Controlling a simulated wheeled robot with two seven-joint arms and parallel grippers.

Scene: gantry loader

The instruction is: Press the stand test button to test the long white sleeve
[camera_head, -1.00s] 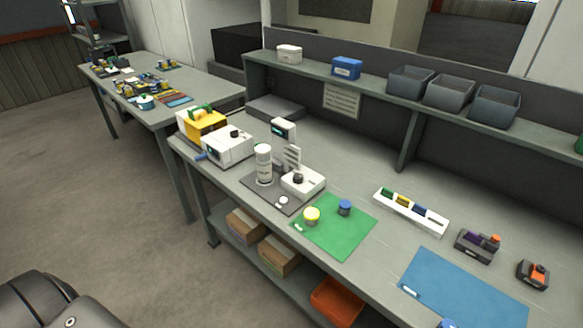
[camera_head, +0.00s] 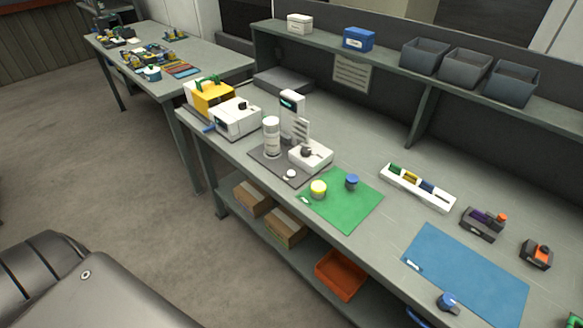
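A test stand on a dark base plate (camera_head: 262,160) stands on the bench, left of the green mat. A white upright post with a small dark display (camera_head: 290,108) rises at its back. A long white cylinder, which looks like the long white sleeve (camera_head: 271,138), stands upright on the plate. A small round white button (camera_head: 291,174) sits at the plate's front corner. A white box with a dark knob (camera_head: 310,155) stands at the plate's right side. Neither gripper shows; a dark grey part of my own body fills the lower left.
The green mat (camera_head: 350,212) holds a yellow-topped piece (camera_head: 318,189) and a blue-topped piece (camera_head: 351,182). A white machine (camera_head: 236,119) stands to the left. A white tray (camera_head: 417,187), blue mat (camera_head: 470,270) and orange-topped devices lie right. An orange bin (camera_head: 340,274) sits below.

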